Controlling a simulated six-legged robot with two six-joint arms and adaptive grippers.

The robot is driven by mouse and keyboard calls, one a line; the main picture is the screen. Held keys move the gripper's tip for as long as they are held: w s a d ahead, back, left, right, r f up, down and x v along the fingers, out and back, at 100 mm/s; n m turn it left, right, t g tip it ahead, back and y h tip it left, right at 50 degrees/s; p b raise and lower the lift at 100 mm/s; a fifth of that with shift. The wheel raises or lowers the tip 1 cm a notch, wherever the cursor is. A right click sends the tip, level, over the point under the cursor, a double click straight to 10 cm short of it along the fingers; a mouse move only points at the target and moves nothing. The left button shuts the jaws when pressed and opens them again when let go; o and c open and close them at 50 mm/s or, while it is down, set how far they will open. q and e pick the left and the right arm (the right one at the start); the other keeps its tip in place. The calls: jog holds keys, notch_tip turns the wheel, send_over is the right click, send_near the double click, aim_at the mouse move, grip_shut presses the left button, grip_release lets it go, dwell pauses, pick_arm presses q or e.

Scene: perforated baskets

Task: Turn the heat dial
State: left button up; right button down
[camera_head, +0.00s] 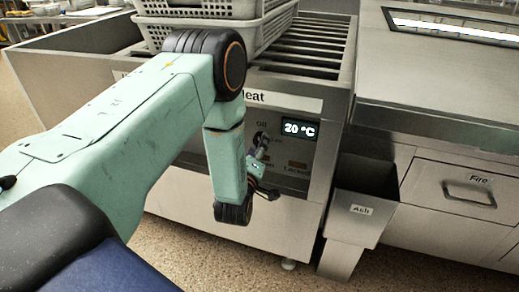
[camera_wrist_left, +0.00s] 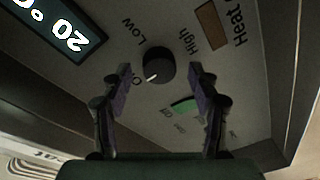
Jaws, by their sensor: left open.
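The heat dial (camera_wrist_left: 159,66) is a round black knob on the grey panel, with Low and High printed around it. Its white mark points to the lower left in the left wrist view, near a partly covered label. My left gripper (camera_wrist_left: 160,88) is open, its two dark fingers on either side of the dial and a little below it in that view. I cannot tell whether they touch it. In the head view, my left gripper (camera_head: 262,158) is at the panel front, and the dial is largely hidden. My right gripper is not in view.
A display (camera_head: 299,129) reads 20 °C. A green indicator (camera_wrist_left: 184,106) and a brown one (camera_wrist_left: 209,24) flank the dial. Grey perforated baskets (camera_head: 180,33) stand above the panel. A metal bin (camera_head: 361,210) labelled Ash hangs to the right, beside a Fire drawer (camera_head: 463,185).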

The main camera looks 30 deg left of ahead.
pick_arm(q)
jog(key=shift+x, duration=0.8)
jog(key=shift+c, duration=0.5)
jog(key=c, duration=1.1)
